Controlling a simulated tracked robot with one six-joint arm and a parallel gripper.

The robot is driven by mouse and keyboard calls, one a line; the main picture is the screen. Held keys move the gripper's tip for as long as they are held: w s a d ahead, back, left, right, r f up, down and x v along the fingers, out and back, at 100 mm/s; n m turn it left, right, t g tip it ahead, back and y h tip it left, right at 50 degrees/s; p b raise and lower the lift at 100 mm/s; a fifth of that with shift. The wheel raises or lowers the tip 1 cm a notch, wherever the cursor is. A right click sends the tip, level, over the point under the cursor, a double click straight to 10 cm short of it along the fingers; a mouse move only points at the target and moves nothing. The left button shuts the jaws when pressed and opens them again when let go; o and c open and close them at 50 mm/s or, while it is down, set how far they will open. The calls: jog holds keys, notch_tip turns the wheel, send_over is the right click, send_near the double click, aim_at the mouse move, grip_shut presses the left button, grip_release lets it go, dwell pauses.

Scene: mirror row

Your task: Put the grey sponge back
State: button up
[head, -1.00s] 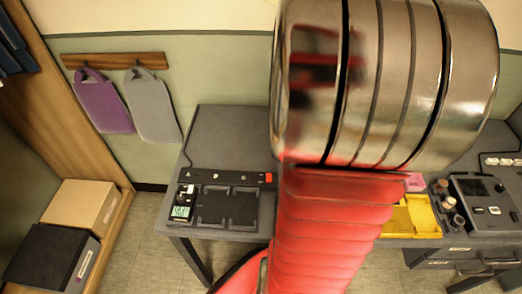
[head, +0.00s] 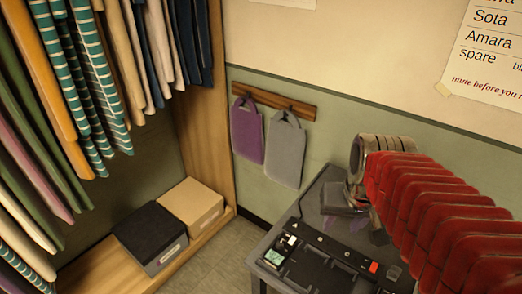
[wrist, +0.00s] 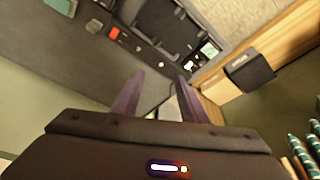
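I cannot make out the grey sponge in either view. My gripper (wrist: 160,88) shows in the wrist view with its two dark purple fingers apart and nothing clearly held between them. In the head view my gripper (head: 367,230) is low over the dark grey table (head: 318,200), behind the black console, and small and partly hard to read.
A purple bag (head: 246,130) and a grey bag (head: 286,152) hang from a wooden rail on the wall. A black box (head: 150,236) and a tan box (head: 192,204) stand on the wooden shelf below hanging clothes. A paper list (head: 490,50) is on the wall.

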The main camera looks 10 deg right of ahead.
jog(key=s+a+r+n+t, duration=0.1)
jog(key=a, duration=0.4)
jog(key=s+a+r+n+t+y, duration=0.1)
jog(key=a+n, duration=0.1)
jog(key=a, duration=0.3)
jog(key=shift+s+a+r+n, duration=0.3)
jog(key=shift+s+a+r, duration=0.05)
jog(key=shift+s+r, duration=0.05)
jog(key=shift+c, duration=0.2)
